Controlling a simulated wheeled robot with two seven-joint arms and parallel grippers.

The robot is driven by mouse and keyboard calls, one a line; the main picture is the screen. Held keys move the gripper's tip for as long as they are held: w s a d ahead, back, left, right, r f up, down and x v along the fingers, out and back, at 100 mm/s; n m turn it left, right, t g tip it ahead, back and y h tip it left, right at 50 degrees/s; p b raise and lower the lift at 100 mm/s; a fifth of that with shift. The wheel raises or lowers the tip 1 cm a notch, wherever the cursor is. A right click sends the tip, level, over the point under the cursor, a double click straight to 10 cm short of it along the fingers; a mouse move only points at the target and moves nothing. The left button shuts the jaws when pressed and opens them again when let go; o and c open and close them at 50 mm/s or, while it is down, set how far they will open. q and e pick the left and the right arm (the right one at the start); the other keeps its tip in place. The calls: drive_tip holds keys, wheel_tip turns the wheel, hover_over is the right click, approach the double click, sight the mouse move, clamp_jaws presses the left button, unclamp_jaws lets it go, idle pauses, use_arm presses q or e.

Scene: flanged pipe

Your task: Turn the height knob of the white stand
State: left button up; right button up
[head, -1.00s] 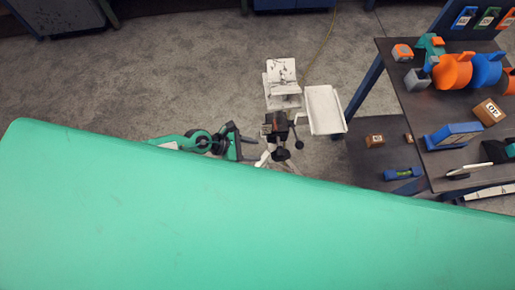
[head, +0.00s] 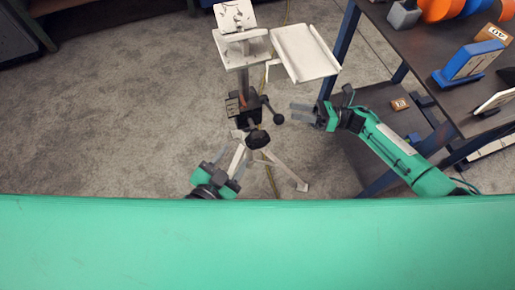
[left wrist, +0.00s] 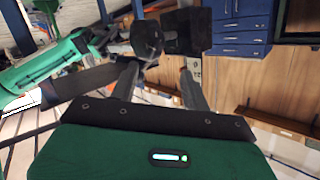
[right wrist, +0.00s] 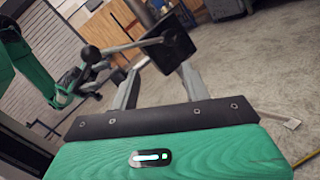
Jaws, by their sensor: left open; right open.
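The white stand (head: 242,57) rises on tripod legs, with a black block (head: 243,108) on its column. A round black knob (head: 258,138) is on the block's near side, and a crank with a ball end (head: 278,118) sticks out right. I cannot tell which is the height knob. My left gripper (head: 228,160) is open, below and left of the round knob. In the left wrist view the round knob (left wrist: 147,38) appears just beyond the fingertips. My right gripper (head: 293,112) is open, its fingers pointing left at the crank. The crank's ball (right wrist: 90,53) shows beyond its fingers, apart from them.
A white tray (head: 305,52) is attached to the stand's right side, above my right gripper. A dark workbench (head: 425,60) with blue legs and several objects stands at the right. Tripod legs (head: 285,172) spread below the block.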

sight(258, 139)
drive_tip(key=s+n+g+h+b, duration=0.25)
drive_tip(key=s+n+g, duration=0.35)
drive_tip(key=n, duration=0.4)
drive_tip(key=shift+g, duration=0.7)
drive_tip(key=x, duration=0.7)
drive_tip(key=r+x, duration=0.1)
drive_tip(key=x, duration=0.3)
drive_tip(key=shift+w+a+p, duration=0.25)
drive_tip(key=shift+a+p, duration=0.05)
drive_tip(key=shift+a, duration=0.2)
use_arm(q)
drive_tip(key=s+a+f+n+g+y, duration=0.1)
drive_tip(key=s+a+f+n+g, duration=0.1)
drive_tip(key=n, duration=0.4)
drive_tip(key=shift+s+a+f+y, duration=0.3)
drive_tip(key=shift+s+a+f, duration=0.45)
drive_tip(key=shift+f, duration=0.6)
use_arm(e)
drive_tip(key=shift+s+a, duration=0.25)
drive_tip(key=shift+a, duration=0.4)
use_arm(q)
drive_tip(key=shift+w+a, duration=0.15)
drive_tip(key=shift+w, duration=0.05)
use_arm(e)
drive_tip(key=shift+y, duration=0.25)
drive_tip(key=shift+c, duration=0.5)
